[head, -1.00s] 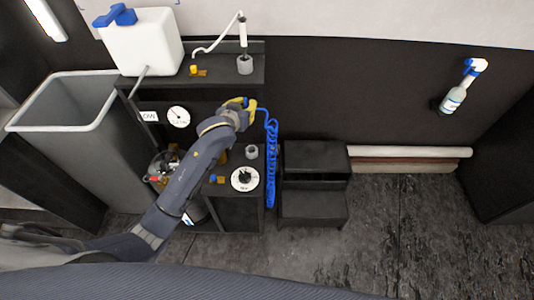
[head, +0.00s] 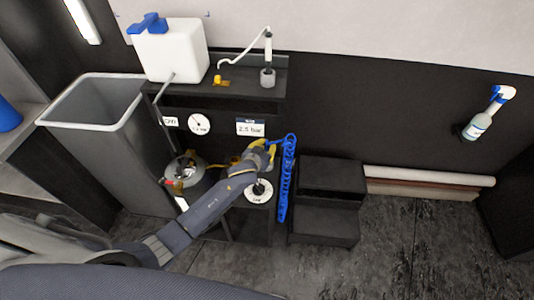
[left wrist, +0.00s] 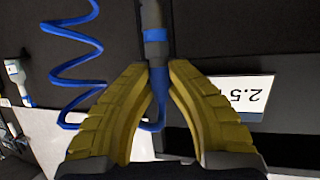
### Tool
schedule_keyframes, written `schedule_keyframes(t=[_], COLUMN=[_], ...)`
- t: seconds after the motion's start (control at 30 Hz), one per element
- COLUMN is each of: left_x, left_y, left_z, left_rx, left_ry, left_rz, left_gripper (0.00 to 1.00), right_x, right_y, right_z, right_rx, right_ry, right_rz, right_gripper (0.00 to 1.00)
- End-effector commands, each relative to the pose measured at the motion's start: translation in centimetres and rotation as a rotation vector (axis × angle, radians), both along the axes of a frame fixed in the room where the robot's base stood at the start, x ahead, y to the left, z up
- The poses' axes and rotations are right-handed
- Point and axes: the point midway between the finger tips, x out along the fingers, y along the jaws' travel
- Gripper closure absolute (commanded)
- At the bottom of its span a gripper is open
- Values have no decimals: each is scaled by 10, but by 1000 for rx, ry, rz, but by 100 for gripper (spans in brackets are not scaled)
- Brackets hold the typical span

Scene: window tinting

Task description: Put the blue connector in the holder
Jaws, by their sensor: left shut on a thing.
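My left gripper (head: 267,152), with yellow fingers, is at the front of the dark cabinet, just below the "2.5 bar" sign. In the left wrist view its fingertips (left wrist: 157,68) are shut on the blue connector (left wrist: 155,36), a grey piece with a blue band. A blue coiled hose (head: 286,182) hangs beside the gripper at the cabinet's right side; its coils also show in the left wrist view (left wrist: 75,72). The small grey holder on the lower shelf is not visible now; my gripper and arm cover that area. My right gripper is not in view.
A white dial with a dark knob (head: 259,191) lies just below my gripper. A metal tank (head: 185,173) stands left of it. The upper shelf (head: 240,92) carries a white canister (head: 172,50) and a grey cup (head: 267,78). Black steps (head: 328,180) stand to the right.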

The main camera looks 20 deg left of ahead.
Motion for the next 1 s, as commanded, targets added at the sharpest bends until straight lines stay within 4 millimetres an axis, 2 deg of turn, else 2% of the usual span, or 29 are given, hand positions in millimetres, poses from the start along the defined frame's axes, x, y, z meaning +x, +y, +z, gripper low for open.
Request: schedule_keyframes(t=[0.17,0.5,0.97,1.0], left_x=[0,0,0,0], left_y=[0,-1,0,0], left_z=[-8,-41,-45,-46], left_rx=[0,-1,-1,0], left_ry=[0,0,0,0], left_rz=[-1,-1,-1,-1], left_gripper=[100,100,100,80], right_x=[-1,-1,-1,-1], right_y=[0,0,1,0], right_z=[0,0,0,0], right_rx=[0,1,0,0], right_ry=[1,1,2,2], right_rz=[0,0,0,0], right_gripper=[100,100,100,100])
